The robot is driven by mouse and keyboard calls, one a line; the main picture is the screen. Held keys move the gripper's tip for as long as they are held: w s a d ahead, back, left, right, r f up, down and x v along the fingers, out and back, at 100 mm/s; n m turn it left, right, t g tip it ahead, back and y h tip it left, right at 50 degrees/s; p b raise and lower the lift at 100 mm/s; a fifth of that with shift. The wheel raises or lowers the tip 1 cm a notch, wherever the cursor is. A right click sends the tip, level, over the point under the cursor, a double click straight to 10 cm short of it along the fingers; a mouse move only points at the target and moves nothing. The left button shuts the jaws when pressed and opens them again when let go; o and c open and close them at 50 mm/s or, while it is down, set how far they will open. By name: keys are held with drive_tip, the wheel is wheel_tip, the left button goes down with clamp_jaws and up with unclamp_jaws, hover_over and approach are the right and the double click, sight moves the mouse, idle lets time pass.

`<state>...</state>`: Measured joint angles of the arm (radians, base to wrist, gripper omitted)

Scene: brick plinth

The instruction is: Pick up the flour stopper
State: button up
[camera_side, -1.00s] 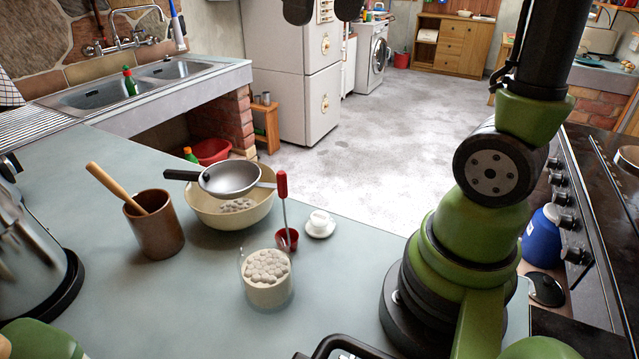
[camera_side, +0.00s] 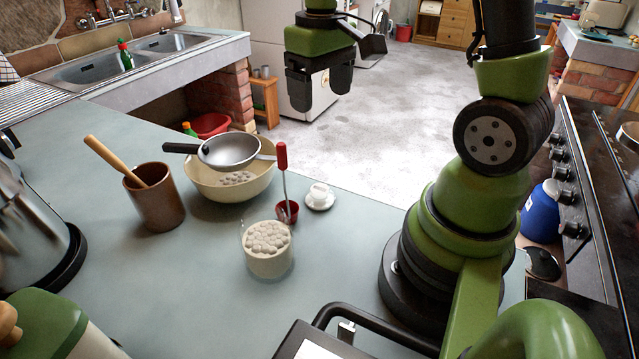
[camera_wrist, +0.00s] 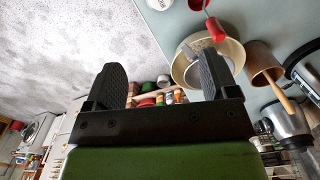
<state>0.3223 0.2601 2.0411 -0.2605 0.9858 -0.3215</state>
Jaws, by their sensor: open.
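The flour stopper, a small white round lid with a knob (camera_side: 319,196), lies on the counter to the right of the red ladle. The glass jar of flour (camera_side: 268,252) stands uncovered in front of it. My gripper (camera_side: 320,97) is open and empty, high above and beyond the counter's far edge, well away from the stopper. In the wrist view my two dark fingers (camera_wrist: 162,62) are spread with nothing between them. A white round thing at the top edge there, partly cut off, seems to be the stopper (camera_wrist: 158,4).
The ladle's red handle (camera_side: 282,156) stands up close left of the stopper. A cream bowl (camera_side: 203,187) holds a pan (camera_side: 228,152). A brown crock (camera_side: 158,205) stands left. The counter right of the jar is clear up to my base.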

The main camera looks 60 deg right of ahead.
hover_over(319, 188)
drive_tip(key=f, duration=1.4)
drive_tip(key=shift+s+f, duration=0.1)
drive_tip(key=shift+s, duration=0.15)
drive_tip(key=shift+w+a+f, duration=0.1)
drive_tip(key=shift+f, duration=1.45)
drive_tip(key=shift+w+f, duration=0.1)
drive_tip(key=shift+f, duration=1.4)
drive_tip(key=c, duration=0.7)
drive_tip(key=shift+r, duration=0.15)
